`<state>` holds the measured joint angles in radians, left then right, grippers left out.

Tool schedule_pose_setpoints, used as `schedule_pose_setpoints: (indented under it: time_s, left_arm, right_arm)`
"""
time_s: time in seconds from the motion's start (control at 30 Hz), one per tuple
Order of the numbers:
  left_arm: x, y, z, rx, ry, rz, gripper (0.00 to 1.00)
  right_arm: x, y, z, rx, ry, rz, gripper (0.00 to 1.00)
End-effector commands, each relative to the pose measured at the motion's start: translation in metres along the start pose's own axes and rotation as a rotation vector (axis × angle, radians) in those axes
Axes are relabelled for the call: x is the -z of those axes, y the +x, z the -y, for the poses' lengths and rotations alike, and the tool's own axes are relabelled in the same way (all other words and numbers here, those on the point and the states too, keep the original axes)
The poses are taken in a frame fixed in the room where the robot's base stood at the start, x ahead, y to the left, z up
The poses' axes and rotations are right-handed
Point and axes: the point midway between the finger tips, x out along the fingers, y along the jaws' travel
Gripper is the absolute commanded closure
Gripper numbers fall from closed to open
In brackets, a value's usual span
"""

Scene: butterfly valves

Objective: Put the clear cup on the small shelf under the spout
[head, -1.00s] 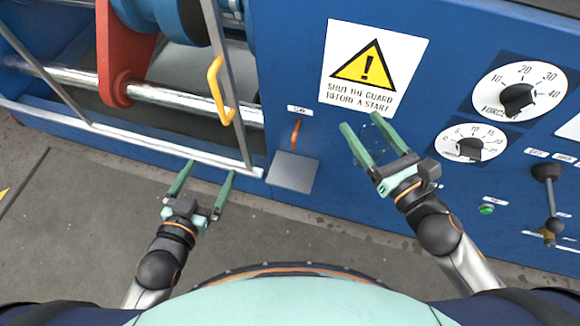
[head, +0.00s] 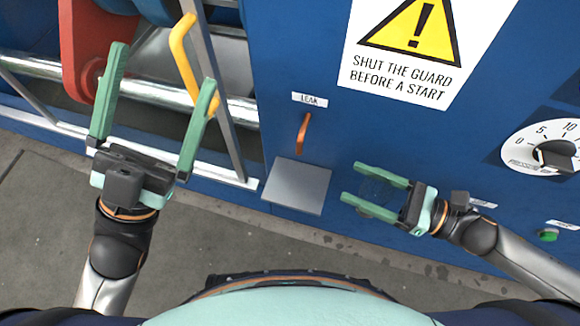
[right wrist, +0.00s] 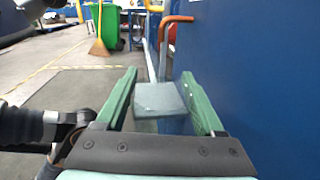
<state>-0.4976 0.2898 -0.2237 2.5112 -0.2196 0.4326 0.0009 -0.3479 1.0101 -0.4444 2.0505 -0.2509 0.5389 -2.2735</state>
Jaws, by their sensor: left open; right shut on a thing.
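The clear cup (head: 374,189) shows only faintly, as a see-through shape between the green fingers of my right gripper (head: 352,182). The right gripper is shut on it, to the right of the small grey shelf (head: 296,186). The orange spout (head: 303,133) sticks out of the blue panel above the shelf, under a "LEAK" label. In the right wrist view the shelf (right wrist: 158,98) lies straight ahead between the fingers, with the spout (right wrist: 170,35) above it. I cannot make out the cup in that view. My left gripper (head: 160,68) is open and empty, left of the shelf.
A guard frame with a yellow handle (head: 184,60) stands close behind my left gripper. A warning sign (head: 420,50) and a dial (head: 548,148) are on the blue panel. The shelf top looks bare. Open floor (head: 225,240) lies in front of the machine.

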Motion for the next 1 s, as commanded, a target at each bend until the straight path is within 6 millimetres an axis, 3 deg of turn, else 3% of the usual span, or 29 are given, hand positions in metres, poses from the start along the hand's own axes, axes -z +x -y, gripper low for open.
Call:
schedule_pose_setpoints:
  time_s: [0.7, 0.9, 1.0]
  left_arm:
    - [-0.009, -0.008, -0.004, 0.002, -0.020, 0.004, 0.00]
    - [-0.010, -0.009, -0.005, 0.002, -0.023, 0.005, 0.00]
    - [-0.014, -0.014, -0.007, 0.003, -0.028, 0.006, 0.00]
  right_arm:
    - [-0.001, 0.131, 0.001, 0.000, -0.001, 0.005, 0.83]
    - [0.000, 0.149, 0.001, 0.001, 0.000, 0.001, 0.83]
    - [0.013, 0.151, 0.001, 0.002, 0.001, -0.002, 0.83]
